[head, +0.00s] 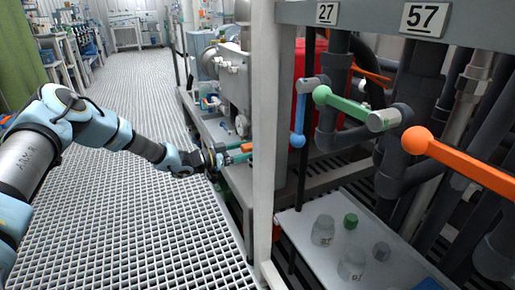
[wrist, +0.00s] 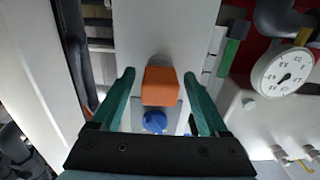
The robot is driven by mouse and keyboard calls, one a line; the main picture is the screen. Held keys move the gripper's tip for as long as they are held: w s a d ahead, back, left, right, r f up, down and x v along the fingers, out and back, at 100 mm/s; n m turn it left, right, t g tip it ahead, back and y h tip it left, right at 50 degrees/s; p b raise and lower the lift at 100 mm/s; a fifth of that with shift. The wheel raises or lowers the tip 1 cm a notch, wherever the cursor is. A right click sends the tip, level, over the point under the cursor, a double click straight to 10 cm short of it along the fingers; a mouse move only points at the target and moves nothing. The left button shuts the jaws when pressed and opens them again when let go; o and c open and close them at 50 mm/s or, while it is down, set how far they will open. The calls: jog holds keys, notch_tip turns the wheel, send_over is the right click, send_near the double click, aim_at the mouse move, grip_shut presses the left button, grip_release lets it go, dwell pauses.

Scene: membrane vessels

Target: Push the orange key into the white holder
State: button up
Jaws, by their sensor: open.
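The orange key (wrist: 160,86) is a blocky orange piece in the middle of the wrist view, between my fingers in the picture. My gripper (wrist: 160,98) is open, with one green finger on each side of the key and a visible gap on both sides. In the head view my gripper (head: 238,153) is beside the machine, and a small orange piece shows at its fingers.
A blue round knob (wrist: 154,121) is close to the key. A pressure gauge (wrist: 282,74) is at right in the wrist view. In the head view a white post (head: 264,130) and valves with blue, green and orange handles (head: 470,165) stand to the right. The grated floor (head: 130,210) is clear.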

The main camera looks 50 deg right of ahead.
aim_at(242, 150)
grip_shut()
dwell(0.7)
jog(key=shift+a, duration=0.1)
jog(key=shift+p+v, duration=0.35)
jog(key=shift+v, duration=2.55)
notch_tip(242, 150, down, 12)
jog(key=b, duration=1.7)
jog(key=shift+w+a, duration=0.15)
jog(key=shift+a, duration=0.25)
jog(key=shift+r, duration=0.25)
